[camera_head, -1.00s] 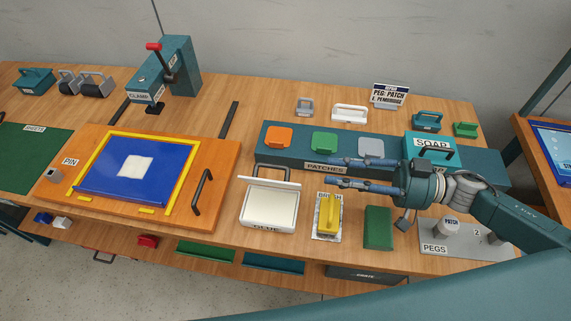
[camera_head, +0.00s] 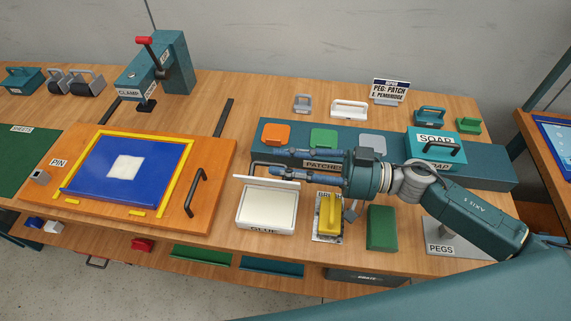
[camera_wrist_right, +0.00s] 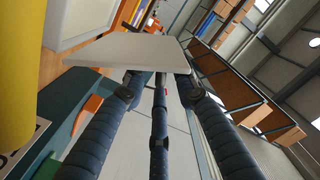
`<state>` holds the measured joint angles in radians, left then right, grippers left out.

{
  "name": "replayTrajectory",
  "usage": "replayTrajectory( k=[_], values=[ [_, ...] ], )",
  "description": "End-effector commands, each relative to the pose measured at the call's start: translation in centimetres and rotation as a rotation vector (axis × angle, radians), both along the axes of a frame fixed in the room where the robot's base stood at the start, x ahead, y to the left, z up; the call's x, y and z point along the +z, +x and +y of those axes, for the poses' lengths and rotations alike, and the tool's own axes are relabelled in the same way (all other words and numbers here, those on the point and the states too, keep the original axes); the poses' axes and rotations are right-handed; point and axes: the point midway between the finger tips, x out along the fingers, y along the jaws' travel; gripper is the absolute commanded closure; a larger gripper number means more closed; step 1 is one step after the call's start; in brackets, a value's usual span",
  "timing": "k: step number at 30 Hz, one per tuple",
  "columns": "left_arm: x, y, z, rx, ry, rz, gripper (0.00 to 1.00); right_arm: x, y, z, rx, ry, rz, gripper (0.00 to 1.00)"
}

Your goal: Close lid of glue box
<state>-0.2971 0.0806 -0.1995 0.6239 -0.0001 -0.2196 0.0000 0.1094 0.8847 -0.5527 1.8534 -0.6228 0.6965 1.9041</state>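The white glue box (camera_head: 265,210) stands near the table's front edge in the head view. Its lid (camera_head: 266,183) stands raised along the back edge, with a dark handle partly hidden behind it. My right gripper (camera_head: 268,161) reaches in from the right, just behind and above the raised lid. Its fingers are spread with nothing between them in the head view. In the right wrist view the pale lid (camera_wrist_right: 125,50) lies across the spread fingertips; I cannot tell whether they touch it. My left gripper is not in view.
The yellow-handled brush (camera_head: 329,213) and a green block (camera_head: 381,228) stand right of the glue box. The patch rack (camera_head: 300,147) lies behind my right gripper. The orange board (camera_head: 222,165) with a black handle is to the left.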

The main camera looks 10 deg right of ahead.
Motion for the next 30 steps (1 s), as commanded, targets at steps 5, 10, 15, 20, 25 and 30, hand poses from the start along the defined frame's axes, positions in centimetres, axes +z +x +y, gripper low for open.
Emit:
replayTrajectory(
  k=[5,10,15,20,25,30],
  values=[
    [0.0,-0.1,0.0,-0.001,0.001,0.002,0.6,0.0,0.0,0.0,0.0,0.0,0.0,0.72],
    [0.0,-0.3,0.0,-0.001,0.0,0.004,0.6,0.0,0.0,0.0,0.0,0.0,0.0,0.96],
    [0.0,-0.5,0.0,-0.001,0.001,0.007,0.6,0.0,0.0,0.0,-0.001,0.0,0.0,1.0],
    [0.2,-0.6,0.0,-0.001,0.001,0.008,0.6,0.1,-0.1,0.0,-0.001,-0.005,-0.015,1.0],
    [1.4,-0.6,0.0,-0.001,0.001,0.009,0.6,0.0,-1.3,0.4,-0.002,-0.046,-0.134,1.0],
    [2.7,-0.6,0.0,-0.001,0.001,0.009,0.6,-0.2,-2.6,0.8,-0.001,-0.079,-0.234,1.0]
  ],
)
